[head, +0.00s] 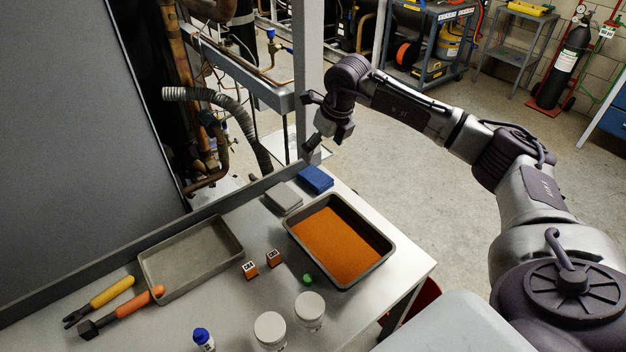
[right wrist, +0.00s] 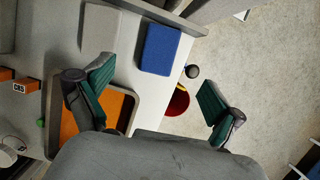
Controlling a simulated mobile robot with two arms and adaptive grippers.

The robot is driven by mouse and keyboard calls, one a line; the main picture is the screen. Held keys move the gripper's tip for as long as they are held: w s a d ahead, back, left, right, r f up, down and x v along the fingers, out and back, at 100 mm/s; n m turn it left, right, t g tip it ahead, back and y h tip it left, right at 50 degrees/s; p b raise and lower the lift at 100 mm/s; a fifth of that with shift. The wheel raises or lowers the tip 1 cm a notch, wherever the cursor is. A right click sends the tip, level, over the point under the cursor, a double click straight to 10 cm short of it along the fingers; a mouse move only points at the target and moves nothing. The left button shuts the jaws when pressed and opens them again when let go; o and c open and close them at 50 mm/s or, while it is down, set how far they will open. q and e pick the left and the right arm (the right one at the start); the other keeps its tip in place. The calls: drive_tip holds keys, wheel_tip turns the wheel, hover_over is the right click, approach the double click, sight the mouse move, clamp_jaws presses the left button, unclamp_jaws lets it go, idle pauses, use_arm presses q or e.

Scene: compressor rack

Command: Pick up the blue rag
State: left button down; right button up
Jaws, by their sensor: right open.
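The blue rag (head: 315,179) is a folded blue cloth at the far corner of the table, beside a grey folded cloth (head: 283,198) and behind the orange-filled tray. In the right wrist view the blue rag (right wrist: 160,49) lies flat near the table edge, ahead of the fingers. My right gripper (head: 312,147) is above and just behind the rag in the head view, apart from it. In the right wrist view the right gripper (right wrist: 155,95) has its green-padded fingers wide apart with nothing between them. My left gripper is not in view.
A dark tray of orange material (head: 384,262) stands just in front of the rags. A metal post (head: 308,80) rises close to the right gripper.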

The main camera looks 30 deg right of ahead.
hover_over(316, 177)
drive_tip(key=s, duration=0.1)
wheel_tip(316, 177, down, 6)
drive_tip(key=shift+r+p, duration=0.25)
drive_tip(key=shift+p, duration=0.15)
drive_tip(key=shift+f, duration=0.35)
drive_tip(key=p+x, duration=0.1)
drive_tip(key=x, duration=0.2)
drive_tip(key=shift+s+d+f+p, duration=0.15)
drive_tip(key=shift+f+p, duration=0.15)
drive_tip(key=shift+p, duration=0.05)
drive_tip(key=shift+w+f, duration=0.2)
drive_tip(key=shift+f, duration=0.45)
drive_tip(key=c, duration=1.2)
drive_tip(key=shift+r, duration=0.1)
